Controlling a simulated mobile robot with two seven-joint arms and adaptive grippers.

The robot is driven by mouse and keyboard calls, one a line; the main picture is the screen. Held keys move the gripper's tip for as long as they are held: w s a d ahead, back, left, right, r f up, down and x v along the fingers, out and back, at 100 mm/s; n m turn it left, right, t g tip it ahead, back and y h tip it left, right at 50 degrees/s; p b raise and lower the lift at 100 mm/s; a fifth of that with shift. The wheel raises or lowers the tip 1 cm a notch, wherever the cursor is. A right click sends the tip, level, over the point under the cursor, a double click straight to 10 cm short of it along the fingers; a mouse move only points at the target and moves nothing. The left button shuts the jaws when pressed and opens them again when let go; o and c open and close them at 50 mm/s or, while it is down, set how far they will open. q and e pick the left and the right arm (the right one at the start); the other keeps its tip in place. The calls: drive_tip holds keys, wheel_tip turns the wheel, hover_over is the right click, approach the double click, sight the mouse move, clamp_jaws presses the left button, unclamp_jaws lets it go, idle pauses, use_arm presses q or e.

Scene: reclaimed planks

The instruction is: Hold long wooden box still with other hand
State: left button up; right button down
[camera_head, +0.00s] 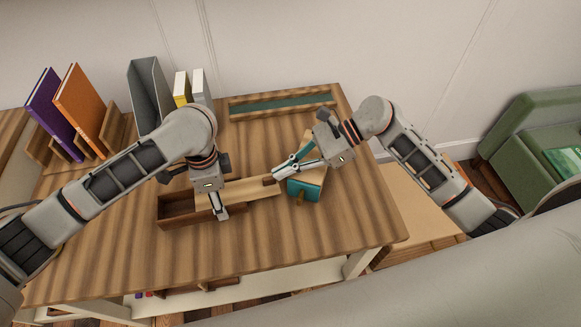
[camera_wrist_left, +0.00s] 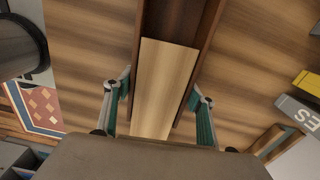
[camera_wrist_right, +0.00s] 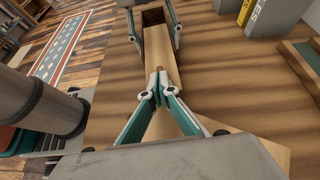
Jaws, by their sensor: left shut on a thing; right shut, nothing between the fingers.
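The long wooden box (camera_head: 172,211) lies on the table, dark brown and open-topped. Its pale lid (camera_head: 262,189) sticks out past the right end and also shows in the left wrist view (camera_wrist_left: 165,85). My left gripper (camera_head: 219,211) is shut across the box, with one finger against each long side, as the left wrist view shows (camera_wrist_left: 160,108). My right gripper (camera_head: 275,176) is shut and empty, with its fingertips at the small dark knob on the lid's outer end. In the right wrist view its tips (camera_wrist_right: 158,80) meet beside that knob.
A teal item with wooden parts (camera_head: 304,190) lies below my right gripper. Behind stand a purple book (camera_head: 53,112), an orange book (camera_head: 82,108), a grey file holder (camera_head: 148,95) and a wooden tray with a green inside (camera_head: 240,109). The table's front is clear.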

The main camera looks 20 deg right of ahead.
sight(251, 188)
drive_tip(key=a, duration=0.8)
drive_tip(key=shift+a, duration=0.4)
drive_tip(key=shift+d+r, duration=0.1)
drive_tip(key=shift+d, duration=0.05)
drive_tip(key=v, duration=0.9)
drive_tip(key=shift+d+r, duration=0.2)
drive_tip(key=shift+d, duration=0.15)
use_arm(q)
drive_tip(key=o, duration=1.6)
